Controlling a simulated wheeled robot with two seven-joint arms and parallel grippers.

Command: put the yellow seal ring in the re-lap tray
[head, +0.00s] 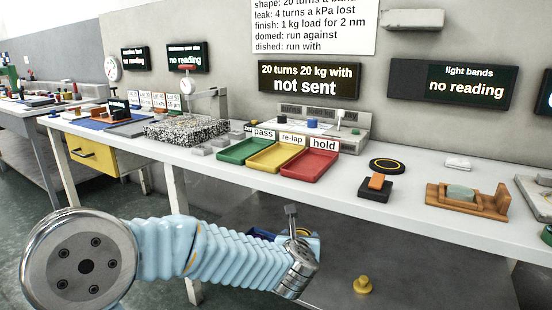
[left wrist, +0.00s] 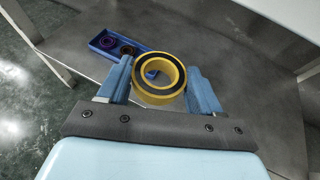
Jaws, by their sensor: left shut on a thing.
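The yellow seal ring (left wrist: 143,92), with a dark band on its face, is between the blue fingers of my left gripper (left wrist: 161,70) in the left wrist view. The gripper is shut on it, and the ring is held over the lower shelf. In the head view my left arm reaches in below the bench front, and its wrist hides the ring and most of the gripper. The re-lap tray (head: 275,156) is yellow and looks empty. It sits on the bench top, above and beyond my left wrist, between the green and red trays. My right gripper is not in view.
The green pass tray (head: 243,150) and red hold tray (head: 310,165) flank it. A blue tray (left wrist: 98,42) with dark rings lies on the lower shelf (left wrist: 245,80). A yellow knobbed piece (head: 362,286) stands there too. The bench's front edge lies between my wrist and the trays.

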